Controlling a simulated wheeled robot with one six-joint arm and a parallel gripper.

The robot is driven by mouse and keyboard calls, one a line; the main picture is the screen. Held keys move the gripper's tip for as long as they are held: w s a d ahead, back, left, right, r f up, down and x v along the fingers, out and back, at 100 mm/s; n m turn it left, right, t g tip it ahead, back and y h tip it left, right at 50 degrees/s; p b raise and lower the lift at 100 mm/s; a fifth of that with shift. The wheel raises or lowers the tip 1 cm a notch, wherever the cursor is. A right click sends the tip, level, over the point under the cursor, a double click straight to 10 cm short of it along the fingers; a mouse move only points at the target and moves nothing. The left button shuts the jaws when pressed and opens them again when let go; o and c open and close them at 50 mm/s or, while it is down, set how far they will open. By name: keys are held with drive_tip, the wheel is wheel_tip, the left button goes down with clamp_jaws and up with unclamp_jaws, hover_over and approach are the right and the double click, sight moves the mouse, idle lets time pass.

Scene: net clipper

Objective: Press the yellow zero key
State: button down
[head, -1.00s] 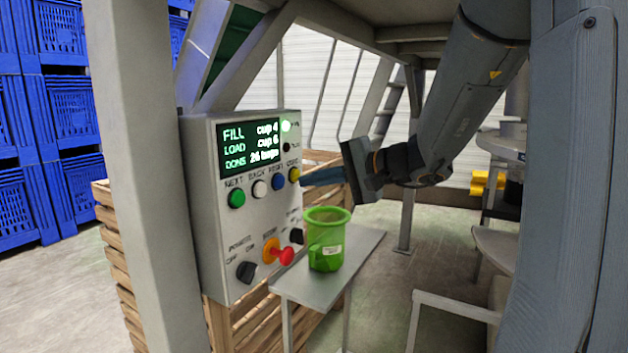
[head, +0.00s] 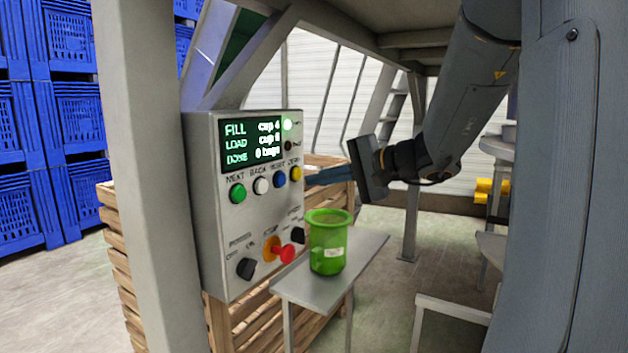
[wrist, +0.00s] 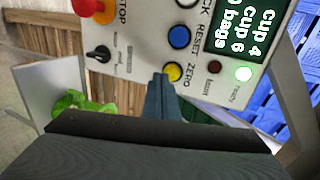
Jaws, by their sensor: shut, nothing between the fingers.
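The yellow zero key (head: 295,173) is the rightmost of the row of round keys on the grey control panel (head: 215,210). In the wrist view the yellow key (wrist: 173,72) shows just beyond my fingertips, partly covered by them. My gripper (head: 308,178) is shut and empty, its tips close to the panel by the yellow key. The shut fingers also show in the wrist view (wrist: 160,80). I cannot tell whether they touch the key. The display (head: 251,144) reads "FILL cup 4, LOAD cup 6, DONE 0 bags".
The blue reset key (head: 280,177) is beside the yellow key. A red stop knob (head: 284,253) and black dials sit lower on the panel. A green cup (head: 328,245) stands on a small metal shelf (head: 300,290) below my gripper. Blue crates (head: 75,120) are stacked behind.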

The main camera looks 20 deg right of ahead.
drive_tip(key=b+v, duration=0.1)
drive_tip(key=v, duration=1)
drive_tip(key=shift+s+b, duration=0.25)
drive_tip(key=shift+b, duration=0.15)
drive_tip(key=shift+f, duration=0.25)
drive_tip(key=s+a+f+n+g+h, duration=0.3)
drive_tip(key=s+a+f, duration=0.1)
drive_tip(key=f, duration=0.7)
drive_tip(key=s+a+f+n+g+h, duration=0.3)
drive_tip(key=s+a+f+n+g, duration=0.1)
drive_tip(key=f, duration=0.7)
drive_tip(key=s+a+f+n+g+h, duration=0.2)
drive_tip(key=s+a+f, duration=0.4)
drive_tip(key=f, duration=0.5)
drive_tip(key=shift+a+f+n+g+h, duration=0.2)
drive_tip(key=shift+f+n+g+h, duration=0.15)
drive_tip(key=shift+n+g, duration=0.65)
drive_tip(key=c, duration=2.5)
unclamp_jaws()
drive_tip(key=shift+s+r, duration=0.1)
